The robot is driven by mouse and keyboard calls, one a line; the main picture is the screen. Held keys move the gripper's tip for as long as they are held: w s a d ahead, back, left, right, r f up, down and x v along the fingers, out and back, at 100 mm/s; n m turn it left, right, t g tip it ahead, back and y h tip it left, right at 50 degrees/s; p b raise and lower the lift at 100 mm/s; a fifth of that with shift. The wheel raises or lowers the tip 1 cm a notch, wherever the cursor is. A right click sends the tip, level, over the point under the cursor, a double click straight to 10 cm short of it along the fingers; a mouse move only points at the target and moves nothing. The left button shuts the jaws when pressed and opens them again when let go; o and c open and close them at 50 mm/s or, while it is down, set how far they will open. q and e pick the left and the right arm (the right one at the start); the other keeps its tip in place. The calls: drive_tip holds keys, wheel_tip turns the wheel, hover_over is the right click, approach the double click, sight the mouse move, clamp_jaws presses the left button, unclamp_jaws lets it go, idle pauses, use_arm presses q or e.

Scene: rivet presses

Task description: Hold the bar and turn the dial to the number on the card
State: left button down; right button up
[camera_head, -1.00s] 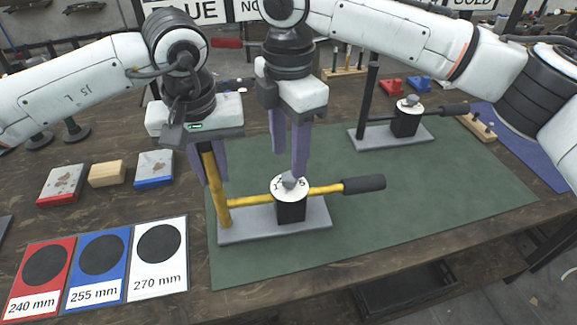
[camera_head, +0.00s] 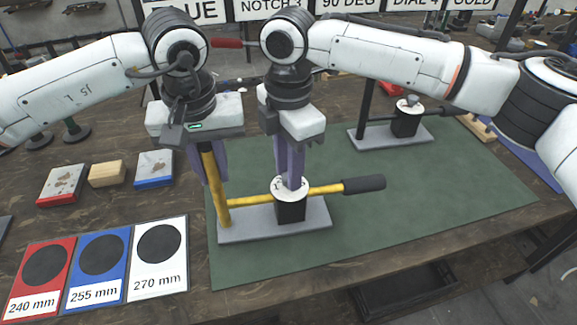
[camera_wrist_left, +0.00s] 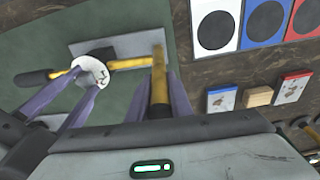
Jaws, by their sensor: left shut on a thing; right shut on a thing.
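A press with a yellow upright bar (camera_head: 220,200) and a yellow lever (camera_head: 325,189) stands on a grey base plate (camera_head: 255,232). My left gripper (camera_head: 211,172) is shut on the upright bar; the bar also shows between its fingers in the left wrist view (camera_wrist_left: 159,88). A white numbered dial (camera_head: 278,191) sits on a black block (camera_head: 291,212). My right gripper (camera_head: 290,180) is shut on the knob at the dial's centre, pointing down. The fingers hide the knob and some numbers. The dial also shows in the left wrist view (camera_wrist_left: 101,75). A card at the back reads DIAL 4 (camera_head: 412,4).
A second, dark press (camera_head: 368,134) stands at the back right of the green mat (camera_head: 400,210). Cards reading 240 mm (camera_head: 33,304), 255 mm (camera_head: 95,295) and 270 mm (camera_head: 158,282) lie front left, with small blocks behind. The mat's right front is clear.

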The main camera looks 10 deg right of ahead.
drive_tip(key=shift+m, duration=0.3)
drive_tip(key=m, duration=1.1)
drive_tip(key=shift+w+m, duration=0.1)
drive_tip(key=shift+m, duration=0.3)
idle(0.4)
drive_tip(key=o, duration=1)
drive_tip(key=shift+o, duration=0.2)
drive_tip(key=shift+r, duration=0.1)
wheel_tip(320, 180, up, 12)
